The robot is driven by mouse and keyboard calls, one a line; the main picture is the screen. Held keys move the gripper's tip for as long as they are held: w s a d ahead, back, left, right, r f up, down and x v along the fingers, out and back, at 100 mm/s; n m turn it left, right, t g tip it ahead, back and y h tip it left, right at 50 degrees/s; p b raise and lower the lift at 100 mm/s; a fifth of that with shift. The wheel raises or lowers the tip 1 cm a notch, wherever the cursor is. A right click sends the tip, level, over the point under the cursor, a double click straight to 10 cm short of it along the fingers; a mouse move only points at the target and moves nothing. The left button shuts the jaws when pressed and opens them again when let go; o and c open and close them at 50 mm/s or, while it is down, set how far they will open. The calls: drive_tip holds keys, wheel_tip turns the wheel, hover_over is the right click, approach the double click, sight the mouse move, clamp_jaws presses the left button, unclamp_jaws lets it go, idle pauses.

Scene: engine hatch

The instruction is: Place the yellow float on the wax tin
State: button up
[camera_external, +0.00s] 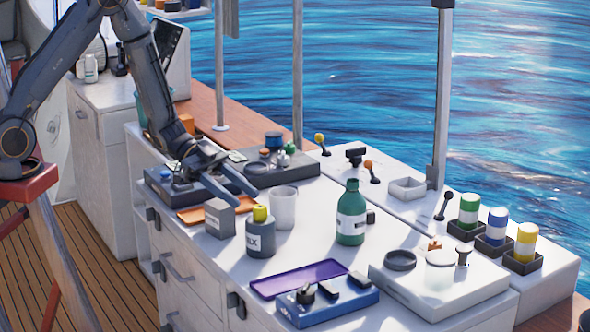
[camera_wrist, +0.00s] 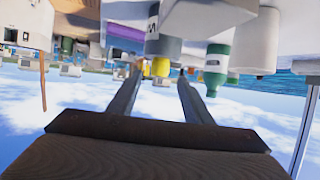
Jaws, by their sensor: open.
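The yellow float (camera_external: 260,213) is a small yellow piece sitting on top of the wax tin (camera_external: 261,240), a grey cylinder with a white label. The float appears upright and touching the lid. My gripper (camera_external: 246,200) is open and empty, just behind and to the left of the float, its fingers pointing toward it. In the upside-down wrist view the float (camera_wrist: 160,68) shows beyond and between the two open fingertips (camera_wrist: 160,77), with the tin (camera_wrist: 165,47) against it. The float is apart from the fingers as far as I can see.
A white cup (camera_external: 284,208) stands close right of the tin, and a grey box (camera_external: 219,220) close left. A green bottle (camera_external: 351,215) is further right. A purple tray (camera_external: 298,279) and a blue case (camera_external: 327,305) lie in front. An orange tray (camera_external: 193,215) lies behind.

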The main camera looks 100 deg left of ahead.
drive_tip(key=v, duration=0.6)
drive_tip(key=shift+s+a+r+b, duration=0.1)
drive_tip(key=shift+s+a+b, duration=0.05)
drive_tip(key=shift+s+b, duration=0.2)
drive_tip(key=w+d+f+n+g+y, duration=0.2)
drive_tip(key=d+g+y, duration=0.1)
drive_tip(key=d+y, duration=0.15)
drive_tip(key=s+d+n+g, duration=0.2)
drive_tip(key=s+d+g, duration=0.5)
drive_tip(key=s+d, duration=0.8)
drive_tip(key=shift+s+f+g, duration=0.3)
drive_tip(key=shift+s+f, duration=0.15)
drive_tip(key=shift+s, duration=0.05)
drive_tip(key=shift+d+y, duration=0.1)
drive_tip(key=shift+y, duration=0.15)
